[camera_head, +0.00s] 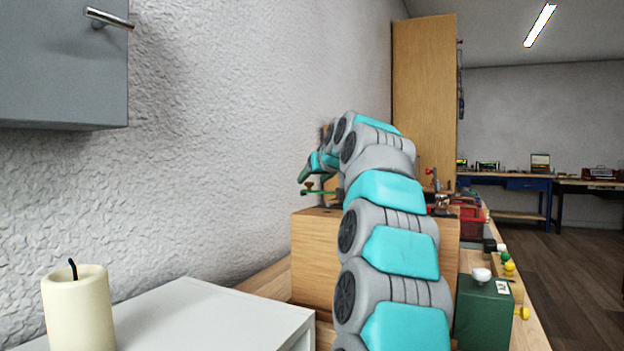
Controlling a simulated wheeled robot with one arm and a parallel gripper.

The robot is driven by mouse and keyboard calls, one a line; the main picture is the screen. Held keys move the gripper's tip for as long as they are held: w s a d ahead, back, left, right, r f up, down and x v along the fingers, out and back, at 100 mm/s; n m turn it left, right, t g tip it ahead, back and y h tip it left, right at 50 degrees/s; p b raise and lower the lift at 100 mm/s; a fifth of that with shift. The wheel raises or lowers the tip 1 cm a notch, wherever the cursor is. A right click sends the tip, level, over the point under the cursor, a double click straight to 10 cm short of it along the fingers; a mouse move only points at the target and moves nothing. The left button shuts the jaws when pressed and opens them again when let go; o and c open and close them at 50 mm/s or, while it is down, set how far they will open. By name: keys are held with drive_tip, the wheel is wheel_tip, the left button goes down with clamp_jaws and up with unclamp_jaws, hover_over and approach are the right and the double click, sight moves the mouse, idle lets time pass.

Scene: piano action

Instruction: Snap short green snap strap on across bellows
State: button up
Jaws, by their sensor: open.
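My arm reaches away over a wooden box (318,250) and bends left at its far end. My gripper (306,174) is small and far off at the arm's tip, near the wall, and it is open. Just below it is a thin green strip (322,193) with a small brass-coloured knob; I cannot tell whether this is the short green snap strap. I see no gap or contact clearly between it and my gripper. I cannot make out the bellows; my arm hides much of the box top and what stands behind it.
A tall wooden cabinet (425,100) stands behind. A green canister (484,312) with a white cap is right of my arm, a red bin (470,224) farther back. A candle (78,310) and white surface (190,318) are front left. The textured wall is close on the left.

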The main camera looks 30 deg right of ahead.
drive_tip(key=shift+x, duration=0.85)
clamp_jaws()
idle(0.8)
